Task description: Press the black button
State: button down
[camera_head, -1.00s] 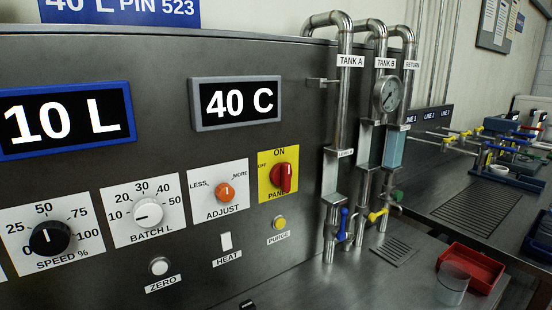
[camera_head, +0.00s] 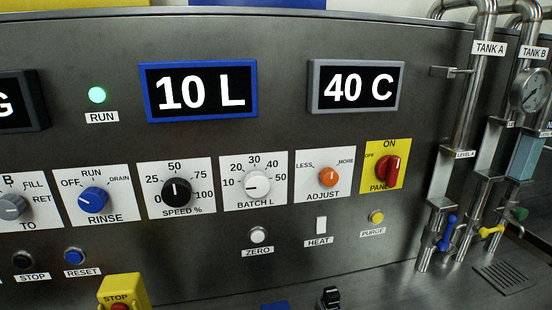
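A round black button (camera_head: 22,262) sits low at the far left of the metal panel (camera_head: 290,150), above a white label that reads STOP. The blue RESET button (camera_head: 75,256) is just to its right. My gripper is not in view, so where it is relative to the black button does not show.
A yellow box (camera_head: 124,291) marked STOP, with a red button, stands at the bottom left. Several knobs line the panel, including the black-centred SPEED knob (camera_head: 176,191). Pipes with blue and yellow valve handles (camera_head: 447,232) stand at right. A small black object (camera_head: 330,297) is at the bottom edge.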

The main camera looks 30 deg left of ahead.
aim_at(20, 261)
jog(key=u, duration=1.95)
